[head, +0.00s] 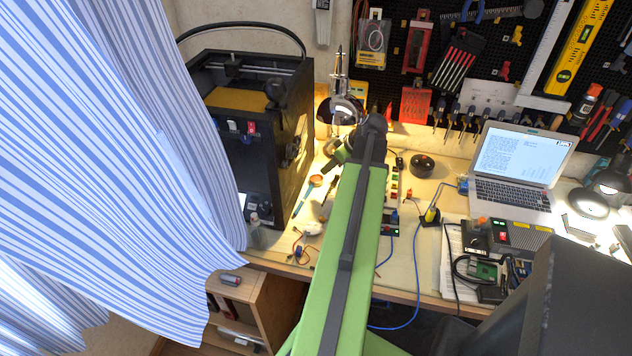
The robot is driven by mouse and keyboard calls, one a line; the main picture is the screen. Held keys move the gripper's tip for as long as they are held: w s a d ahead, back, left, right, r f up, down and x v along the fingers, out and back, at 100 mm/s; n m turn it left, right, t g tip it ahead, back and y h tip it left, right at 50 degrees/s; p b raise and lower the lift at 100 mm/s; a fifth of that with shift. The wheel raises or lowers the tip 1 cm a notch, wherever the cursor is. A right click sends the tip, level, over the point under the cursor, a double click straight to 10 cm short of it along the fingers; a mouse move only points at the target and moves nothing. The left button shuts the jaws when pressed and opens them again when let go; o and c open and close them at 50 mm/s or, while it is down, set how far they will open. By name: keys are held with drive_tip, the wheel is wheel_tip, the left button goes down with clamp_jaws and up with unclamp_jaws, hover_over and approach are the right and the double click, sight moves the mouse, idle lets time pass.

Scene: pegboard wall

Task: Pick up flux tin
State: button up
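A small round copper-coloured thing (316,180), which may be the flux tin, lies on the workbench (430,262) left of my arm. A dark round flat thing (422,164) with a small reddish centre lies right of my arm; I cannot tell for certain which of the two is the tin.
A black 3D printer (250,130) stands at the left, with a striped curtain (110,130) before it. A desk lamp (343,108) stands behind my gripper. A laptop (518,165), electronics and cables crowd the right side. Small tools lie around the copper-coloured thing.

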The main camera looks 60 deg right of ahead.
drive_tip(key=b, duration=0.4)
approach(316, 180)
drive_tip(key=x, duration=0.2)
drive_tip(key=shift+w+d+f, duration=0.25)
drive_tip(key=shift+d, duration=0.05)
drive_tip(key=shift+w+r, duration=0.1)
drive_tip(key=b+x, duration=0.4)
drive_tip(key=x, duration=0.1)
drive_tip(key=shift+s+a, duration=0.1)
drive_tip(key=shift+s, duration=0.15)
drive_tip(key=shift+s+a+r, duration=0.15)
drive_tip(key=shift+a, duration=0.05)
drive_tip(key=c, duration=1.1)
